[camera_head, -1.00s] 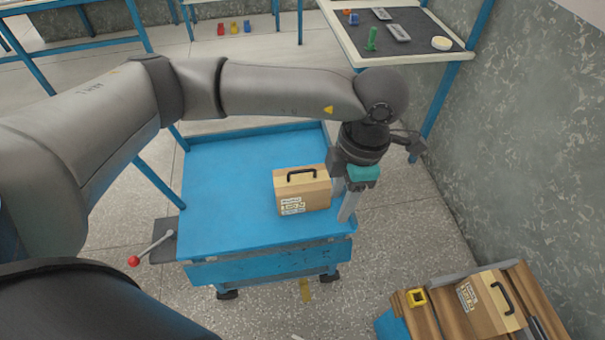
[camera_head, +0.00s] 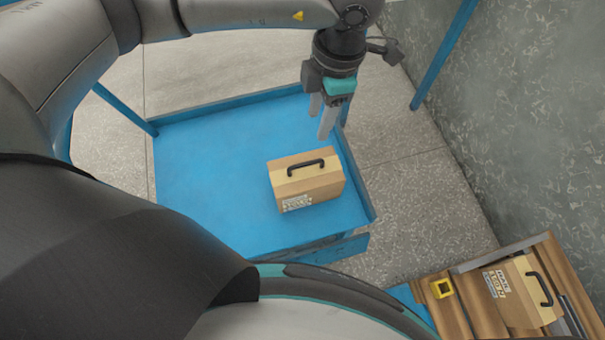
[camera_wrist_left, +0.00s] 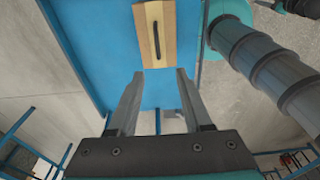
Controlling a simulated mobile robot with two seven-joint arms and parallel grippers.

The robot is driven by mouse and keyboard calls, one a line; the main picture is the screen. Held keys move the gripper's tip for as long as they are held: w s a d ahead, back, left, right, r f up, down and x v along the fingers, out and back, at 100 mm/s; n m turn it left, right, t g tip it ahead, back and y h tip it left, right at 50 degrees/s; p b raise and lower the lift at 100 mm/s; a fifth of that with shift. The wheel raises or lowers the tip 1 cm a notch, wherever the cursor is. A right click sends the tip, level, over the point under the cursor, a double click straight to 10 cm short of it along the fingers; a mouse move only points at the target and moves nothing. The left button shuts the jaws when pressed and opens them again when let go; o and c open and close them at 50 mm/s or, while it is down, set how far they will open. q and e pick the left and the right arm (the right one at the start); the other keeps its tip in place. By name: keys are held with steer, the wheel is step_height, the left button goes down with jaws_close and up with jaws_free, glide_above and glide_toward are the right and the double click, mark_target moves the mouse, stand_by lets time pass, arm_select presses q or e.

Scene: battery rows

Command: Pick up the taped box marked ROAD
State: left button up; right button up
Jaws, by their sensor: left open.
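A tan taped box (camera_head: 305,182) with a black top handle stands upright on the blue cart (camera_head: 205,170). Its front label is too small to read. A second, similar box (camera_head: 520,292) with a black handle and a label lies at the lower right; I cannot read that label surely either. My left gripper (camera_head: 321,121) is open and empty, its fingers pointing down, beyond the cart box in the head view and apart from it. In the left wrist view the box (camera_wrist_left: 155,35) shows ahead of the open fingertips (camera_wrist_left: 160,76). My right gripper is not in view.
The second box rests on a wooden slatted surface (camera_head: 455,315), with a small yellow square piece (camera_head: 442,288) beside it. The cart has a low raised rim; its left part is clear. A speckled wall (camera_head: 500,110) stands at the right.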

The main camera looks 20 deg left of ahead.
mark_target(307, 163)
arm_select(q)
steer(key=f+b, duration=0.1)
steer(key=f, duration=0.3)
steer(key=f+b, duration=0.1)
steer(key=f, duration=0.4)
steer(key=a+f+b, duration=0.1)
steer(key=f+b, duration=0.1)
steer(key=f, duration=0.2)
steer(key=shift+s+a+f, duration=0.1)
steer(key=shift+s+f, duration=0.1)
steer(key=shift+f, duration=0.1)
steer(key=f, duration=0.3)
steer(key=a+f+b, duration=0.1)
steer(key=f, duration=0.1)
steer(key=shift+s, duration=0.1)
jaws_close()
stand_by(0.6)
steer(key=shift+d+r, duration=0.1)
